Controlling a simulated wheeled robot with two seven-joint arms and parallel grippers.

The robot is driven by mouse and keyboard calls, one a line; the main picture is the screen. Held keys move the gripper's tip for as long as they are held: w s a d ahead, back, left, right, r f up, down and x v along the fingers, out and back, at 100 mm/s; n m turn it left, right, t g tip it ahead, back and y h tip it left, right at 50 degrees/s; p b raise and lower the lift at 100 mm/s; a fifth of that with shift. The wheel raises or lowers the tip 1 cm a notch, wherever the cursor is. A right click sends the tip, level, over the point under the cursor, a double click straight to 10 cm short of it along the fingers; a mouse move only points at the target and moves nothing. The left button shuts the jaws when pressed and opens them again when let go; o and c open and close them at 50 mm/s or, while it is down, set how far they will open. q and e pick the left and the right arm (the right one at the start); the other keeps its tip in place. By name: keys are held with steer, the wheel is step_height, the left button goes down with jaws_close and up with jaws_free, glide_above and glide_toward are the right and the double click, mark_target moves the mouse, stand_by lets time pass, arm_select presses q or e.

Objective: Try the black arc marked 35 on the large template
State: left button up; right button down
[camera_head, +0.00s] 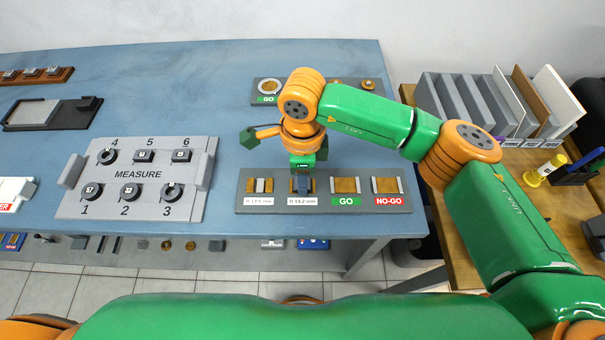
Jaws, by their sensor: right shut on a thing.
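My right gripper (302,182) points down at the second place of the grey gauge board (325,206), just above the label reading 14.2 mm (309,201). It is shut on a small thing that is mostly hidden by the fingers. I cannot tell its shape or read a mark on it, nor whether it touches the template there. The place marked 13.5 mm (259,185) is to its left. The grey MEASURE board (135,209) at left carries several small dark pieces at numbered places; their marks are too small to read surely. My left gripper is not in view.
The GO block (345,185) and the NO-GO block (385,186) stand close right of the gripper. Another grey board (262,88) with round pieces lies behind my right arm. A rack of upright panels (480,105) stands on the wooden table at right.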

steer(key=shift+c, duration=2.2)
jaws_free()
steer(key=c, duration=0.5)
steer(key=shift+r, duration=0.1)
steer(key=shift+r+p, duration=1.35)
steer(key=shift+r, duration=0.85)
